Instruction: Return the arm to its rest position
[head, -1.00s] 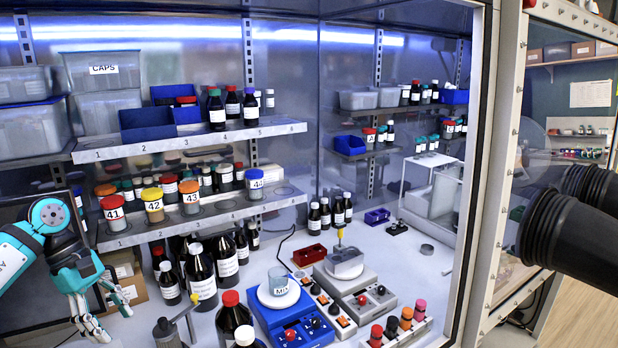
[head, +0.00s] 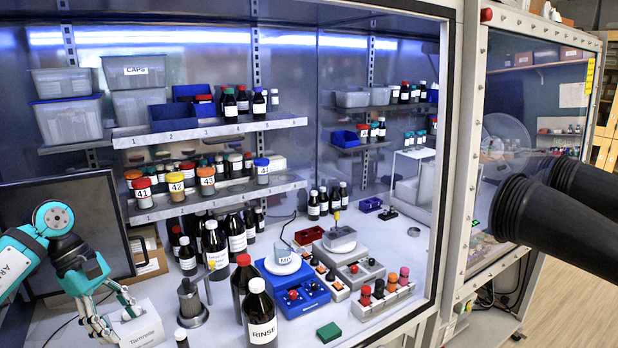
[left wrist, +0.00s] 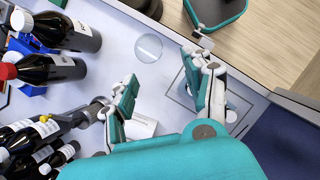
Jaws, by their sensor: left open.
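My left arm comes in from the left edge of the head view, teal with a dark wrist joint. Its left gripper (head: 122,324) points down over the front left of the cabinet floor and is open. In the left wrist view the two teal-backed fingers of the left gripper (left wrist: 160,76) stand well apart with nothing between them. A white box (head: 142,328) lies just behind and below the fingers in the head view; I cannot tell whether they touch it. My right gripper is not in view.
Dark bottles (head: 241,285) stand right of the gripper beside a grey metal stand (head: 191,305). A dark panel (head: 75,225) is behind the arm. A shelf (head: 215,200) holds jars 41, 42 and 43. A round clear disc (left wrist: 148,47) lies on the floor.

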